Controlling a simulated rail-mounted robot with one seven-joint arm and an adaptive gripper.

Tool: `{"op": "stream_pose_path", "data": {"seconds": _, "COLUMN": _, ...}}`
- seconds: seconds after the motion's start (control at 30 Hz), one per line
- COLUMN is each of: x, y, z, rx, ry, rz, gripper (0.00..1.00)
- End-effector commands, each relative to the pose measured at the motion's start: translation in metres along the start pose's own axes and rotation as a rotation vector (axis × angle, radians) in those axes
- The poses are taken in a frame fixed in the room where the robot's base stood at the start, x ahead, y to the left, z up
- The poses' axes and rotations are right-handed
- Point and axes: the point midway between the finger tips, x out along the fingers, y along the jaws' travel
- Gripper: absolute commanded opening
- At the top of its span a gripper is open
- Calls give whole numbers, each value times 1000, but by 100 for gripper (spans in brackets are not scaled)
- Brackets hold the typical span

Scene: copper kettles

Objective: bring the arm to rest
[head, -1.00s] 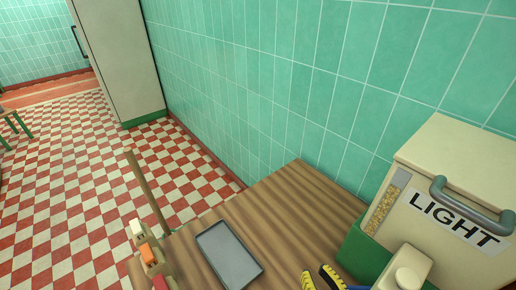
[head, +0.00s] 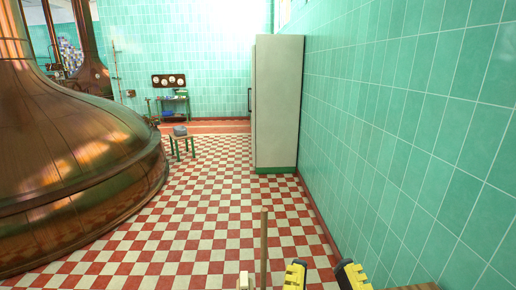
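My gripper (head: 324,277) shows at the bottom edge of the head view, right of centre. Only its two yellow and black fingertips are in the picture. They stand apart with a gap between them, and I see nothing held there. The rest of my arm is out of view below.
A large copper kettle (head: 75,150) fills the left side. A tall pale cabinet (head: 278,105) stands by the tiled right wall (head: 440,130). A small green stool (head: 182,142) stands farther back. A wooden pole (head: 264,250) rises at the bottom. The checkered floor (head: 205,215) between is clear.

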Motion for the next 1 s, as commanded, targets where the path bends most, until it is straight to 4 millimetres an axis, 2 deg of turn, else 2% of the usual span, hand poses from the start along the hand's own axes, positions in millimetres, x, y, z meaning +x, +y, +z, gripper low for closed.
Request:
{"op": "stream_pose_path", "data": {"seconds": 0.03, "x": 13, "y": 0, "z": -33, "rx": 0, "ry": -3, "rz": 0, "gripper": 33}}
{"op": "stream_pose_path", "data": {"seconds": 0.17, "x": 32, "y": 0, "z": -82, "rx": 2, "ry": -3, "rz": 0, "gripper": 33}}
{"op": "stream_pose_path", "data": {"seconds": 0.4, "x": 71, "y": 0, "z": -181, "rx": 6, "ry": -4, "rz": 0, "gripper": 33}}
{"op": "stream_pose_path", "data": {"seconds": 0.53, "x": 89, "y": 0, "z": -228, "rx": 9, "ry": -4, "rz": 0, "gripper": 33}}
{"op": "stream_pose_path", "data": {"seconds": 0.6, "x": 95, "y": 0, "z": -244, "rx": 9, "ry": -5, "rz": 0, "gripper": 33}}
{"op": "stream_pose_path", "data": {"seconds": 0.7, "x": 99, "y": 0, "z": -255, "rx": 10, "ry": -5, "rz": 0, "gripper": 33}}
{"op": "stream_pose_path", "data": {"seconds": 1.0, "x": 98, "y": 0, "z": -252, "rx": 11, "ry": -4, "rz": 0, "gripper": 33}}
